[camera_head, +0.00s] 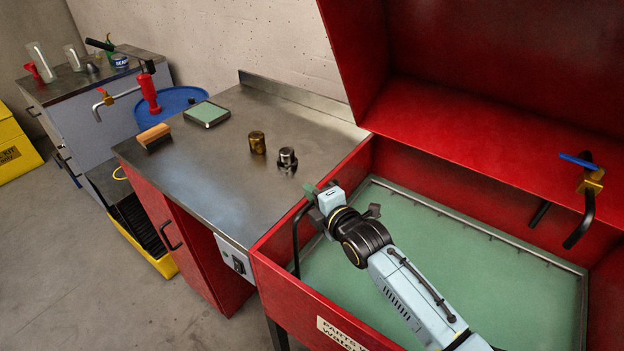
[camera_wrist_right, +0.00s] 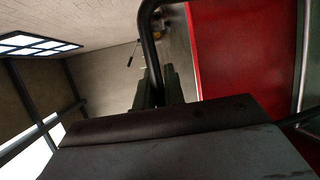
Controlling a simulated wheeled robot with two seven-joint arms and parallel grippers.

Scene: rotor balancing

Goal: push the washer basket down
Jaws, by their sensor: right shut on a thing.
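The washer basket shows as a grey rim (camera_head: 480,226) around a flat green surface inside the red parts washer (camera_head: 300,296). I cannot tell how deep the basket sits. A black bent handle (camera_head: 296,245) rises at the washer's left side; it also shows in the right wrist view (camera_wrist_right: 148,35). My right gripper (camera_head: 316,194) is shut on this handle, above the washer's left wall. In the right wrist view its fingers (camera_wrist_right: 158,90) close around the bar. My left gripper is in neither view.
The red lid (camera_head: 480,110) stands open behind. A tap with a blue lever (camera_head: 590,180) and black spout is at the right. The steel bench (camera_head: 215,160) at left holds a brass cylinder (camera_head: 257,142), a dark metal part (camera_head: 287,160), a brush (camera_head: 154,136) and a green-topped pad (camera_head: 206,113).

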